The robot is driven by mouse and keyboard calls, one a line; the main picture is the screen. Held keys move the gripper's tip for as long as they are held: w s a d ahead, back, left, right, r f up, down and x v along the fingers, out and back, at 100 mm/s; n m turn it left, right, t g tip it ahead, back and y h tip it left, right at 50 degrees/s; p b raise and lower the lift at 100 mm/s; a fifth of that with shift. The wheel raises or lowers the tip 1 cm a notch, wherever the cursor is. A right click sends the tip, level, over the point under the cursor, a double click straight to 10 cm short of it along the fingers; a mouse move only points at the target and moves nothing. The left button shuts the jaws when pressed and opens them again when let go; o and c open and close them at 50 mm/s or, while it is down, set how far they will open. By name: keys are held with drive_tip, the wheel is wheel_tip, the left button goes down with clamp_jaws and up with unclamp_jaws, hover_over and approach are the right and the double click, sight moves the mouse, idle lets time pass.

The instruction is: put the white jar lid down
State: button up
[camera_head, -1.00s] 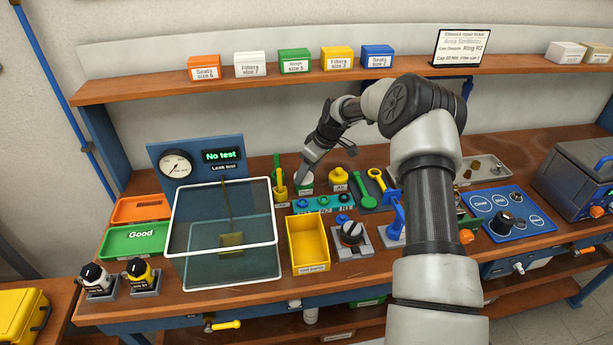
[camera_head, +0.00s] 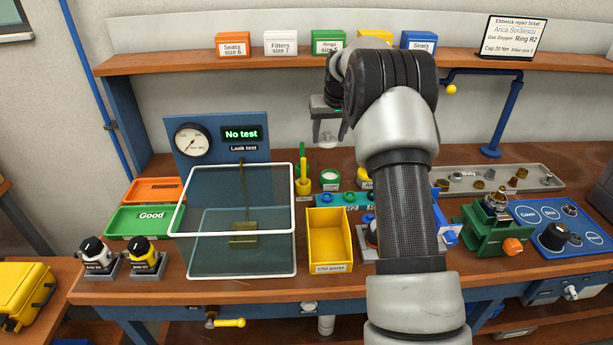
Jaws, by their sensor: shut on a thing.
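My gripper (camera_head: 328,132) is raised above the back of the bench, in front of the wall below the shelf, pointing down. It is shut on the white jar lid (camera_head: 328,142), which shows small and pale under the fingers. A small jar (camera_head: 330,182) with a green rim stands on the bench below the gripper, clearly apart from the lid. My arm hides part of the bench to the right of the jar.
Left of the jar stand a yellow cup with a green tool (camera_head: 303,186) and a glass-walled tank (camera_head: 240,230). A yellow bin (camera_head: 328,240) is in front. A grey tray (camera_head: 480,178) lies at the back right.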

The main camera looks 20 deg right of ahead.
sight(330, 143)
drive_tip(key=shift+w+f, duration=0.1)
drive_tip(key=shift+f, duration=0.3)
wheel_tip(330, 143, down, 4)
drive_tip(key=shift+d+r, duration=0.1)
drive_tip(key=shift+d, duration=0.05)
drive_tip(key=shift+f+b, duration=0.3)
drive_tip(key=shift+f, duration=2.25)
drive_tip(key=shift+f, duration=0.2)
drive_tip(key=o, duration=1)
drive_tip(key=shift+r, duration=0.1)
